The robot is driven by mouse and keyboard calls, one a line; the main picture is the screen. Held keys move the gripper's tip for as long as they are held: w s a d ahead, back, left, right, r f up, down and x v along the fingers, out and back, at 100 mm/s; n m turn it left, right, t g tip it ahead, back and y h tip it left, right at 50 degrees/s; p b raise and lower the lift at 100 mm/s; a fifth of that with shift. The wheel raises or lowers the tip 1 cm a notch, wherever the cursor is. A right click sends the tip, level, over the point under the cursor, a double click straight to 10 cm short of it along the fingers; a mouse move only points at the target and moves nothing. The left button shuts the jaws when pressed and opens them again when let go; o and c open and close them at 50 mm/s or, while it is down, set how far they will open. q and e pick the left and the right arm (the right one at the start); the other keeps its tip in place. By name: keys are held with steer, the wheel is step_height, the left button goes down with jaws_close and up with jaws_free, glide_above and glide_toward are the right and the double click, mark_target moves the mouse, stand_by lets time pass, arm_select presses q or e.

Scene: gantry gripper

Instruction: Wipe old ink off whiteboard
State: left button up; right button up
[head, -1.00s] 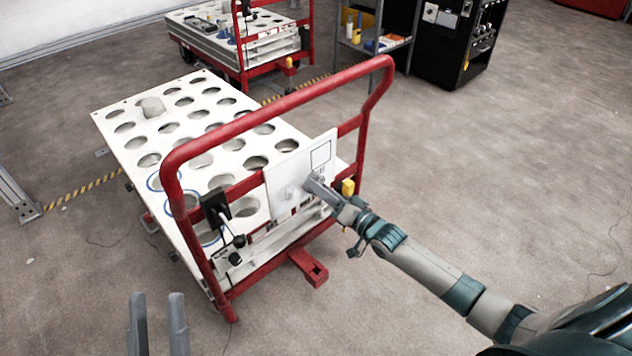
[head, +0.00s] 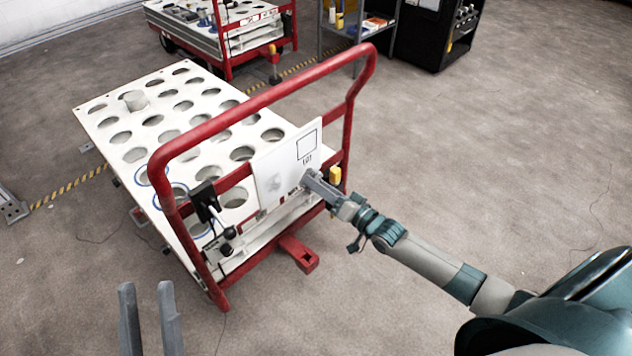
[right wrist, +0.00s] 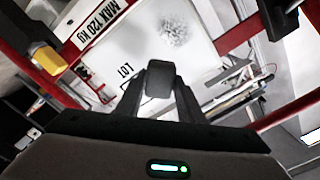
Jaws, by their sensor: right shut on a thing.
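The whiteboard (head: 285,160) is a white panel on the red push-handle frame of a cart. It carries a black square outline and small lettering. A grey ink smudge (head: 272,184) is on its lower left part; the smudge also shows in the right wrist view (right wrist: 174,30). My right gripper (head: 309,179) is at the board's lower right, right of the smudge and below the lettering. In the right wrist view it is shut on a small dark grey block (right wrist: 160,79). Whether the block touches the board cannot be told. My left gripper (head: 147,318) is open and empty, low in front of the cart.
The red handle frame (head: 262,95) surrounds the board. A black clamp-like part (head: 205,202) hangs on its left, and a yellow part (head: 335,175) is on its right. The white perforated cart top (head: 110,100) lies behind. Floor to the right is clear.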

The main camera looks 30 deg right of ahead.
arm_select(q)
steer(key=shift+r+p, duration=0.4)
steer(key=shift+r, duration=0.15)
arm_select(e)
steer(key=shift+v, duration=1)
